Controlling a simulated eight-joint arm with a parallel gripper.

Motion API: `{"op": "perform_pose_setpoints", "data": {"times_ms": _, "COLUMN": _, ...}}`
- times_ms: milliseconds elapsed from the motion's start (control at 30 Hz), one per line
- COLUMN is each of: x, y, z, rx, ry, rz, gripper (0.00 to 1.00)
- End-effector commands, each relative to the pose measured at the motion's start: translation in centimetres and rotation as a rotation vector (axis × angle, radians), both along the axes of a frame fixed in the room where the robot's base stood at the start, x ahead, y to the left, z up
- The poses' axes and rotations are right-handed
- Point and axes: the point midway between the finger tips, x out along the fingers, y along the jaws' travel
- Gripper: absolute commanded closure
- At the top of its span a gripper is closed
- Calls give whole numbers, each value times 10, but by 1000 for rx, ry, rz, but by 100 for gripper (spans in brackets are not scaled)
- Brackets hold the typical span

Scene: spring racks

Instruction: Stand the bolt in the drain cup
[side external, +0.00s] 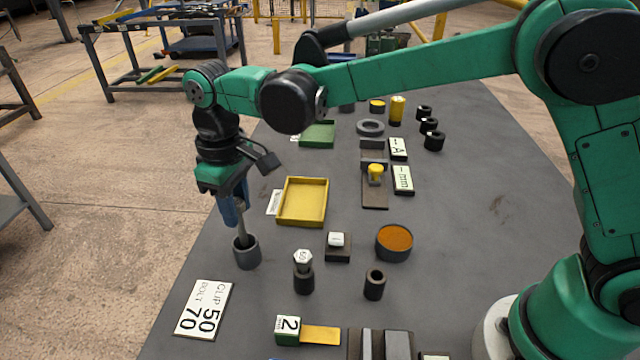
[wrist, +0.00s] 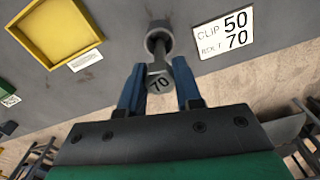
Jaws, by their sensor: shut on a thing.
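My gripper (side external: 231,212) is shut on the bolt (side external: 241,229), over the left edge of the grey table. In the wrist view the blue fingers (wrist: 158,68) sit on both sides of the bolt's head (wrist: 160,82), which is marked 70. The shank points down, looks nearly upright, and its lower end is in the mouth of a dark grey round cup (side external: 246,256), which I take for the drain cup. The cup's rim also shows in the wrist view (wrist: 150,35). How deep the bolt sits is hidden.
A card (side external: 204,310) reading 50 and 70 lies near the cup. A bolt marked 50 (side external: 303,258) stands in a black holder to the right. A yellow tray (side external: 325,202), an orange-filled bowl (side external: 394,257) and a black sleeve (side external: 374,286) stand further right.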

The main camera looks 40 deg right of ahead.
Motion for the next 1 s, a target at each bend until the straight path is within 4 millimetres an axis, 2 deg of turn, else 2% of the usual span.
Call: {"op": "perform_pose_setpoints", "data": {"times_ms": 1000, "x": 0, "y": 0, "z": -12, "rx": 0, "ry": 0, "rz": 0, "gripper": 100}}
